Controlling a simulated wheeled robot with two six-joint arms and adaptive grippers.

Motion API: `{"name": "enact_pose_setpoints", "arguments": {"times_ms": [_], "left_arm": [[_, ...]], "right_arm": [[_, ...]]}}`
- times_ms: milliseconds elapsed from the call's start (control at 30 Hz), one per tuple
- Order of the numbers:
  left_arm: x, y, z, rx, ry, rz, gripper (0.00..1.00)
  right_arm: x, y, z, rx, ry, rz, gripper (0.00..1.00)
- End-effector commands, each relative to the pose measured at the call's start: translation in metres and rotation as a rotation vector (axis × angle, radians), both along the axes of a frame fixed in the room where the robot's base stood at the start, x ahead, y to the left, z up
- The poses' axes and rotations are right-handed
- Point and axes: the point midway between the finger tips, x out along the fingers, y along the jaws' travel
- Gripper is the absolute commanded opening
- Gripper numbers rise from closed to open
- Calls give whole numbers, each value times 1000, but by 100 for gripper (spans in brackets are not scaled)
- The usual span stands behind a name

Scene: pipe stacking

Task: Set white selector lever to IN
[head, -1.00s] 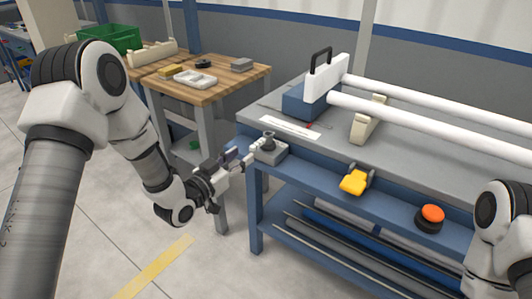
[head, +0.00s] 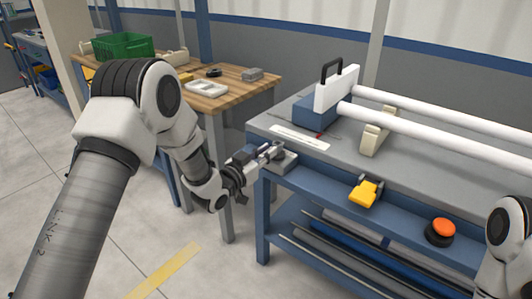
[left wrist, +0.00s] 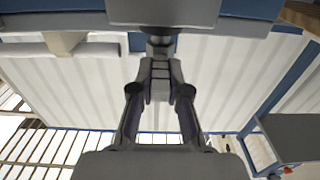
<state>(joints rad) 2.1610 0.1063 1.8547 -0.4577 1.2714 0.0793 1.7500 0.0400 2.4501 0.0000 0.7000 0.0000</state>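The grey selector box (head: 286,160) sits at the front left corner of the grey-topped bench. My left gripper (head: 271,151) is right at it in the head view and covers most of the white lever. In the left wrist view my left gripper's fingertips (left wrist: 160,72) are close together, right below the dark knob (left wrist: 160,46) of the selector and the grey box (left wrist: 163,12). I cannot tell whether the lever is between the fingertips or touching them. The IN marking cannot be read. My right gripper is out of view; only part of my right arm shows.
A yellow part (head: 364,192) and an orange button (head: 442,229) are on the bench's front ledge. White pipes (head: 430,122) lie across the bench top, near a white label strip (head: 299,138). A wooden table (head: 232,90) stands behind my left arm.

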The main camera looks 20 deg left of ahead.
Motion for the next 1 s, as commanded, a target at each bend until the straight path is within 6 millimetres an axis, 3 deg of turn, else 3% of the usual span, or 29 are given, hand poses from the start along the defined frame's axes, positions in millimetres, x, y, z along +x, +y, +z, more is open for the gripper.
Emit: {"name": "enact_pose_setpoints", "arguments": {"times_ms": [467, 1000], "left_arm": [[2, 6, 1, -1, -1, -79, 0], [15, 23, 0, 4, -3, -481, 0]], "right_arm": [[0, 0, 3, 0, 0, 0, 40], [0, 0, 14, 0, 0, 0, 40]]}}
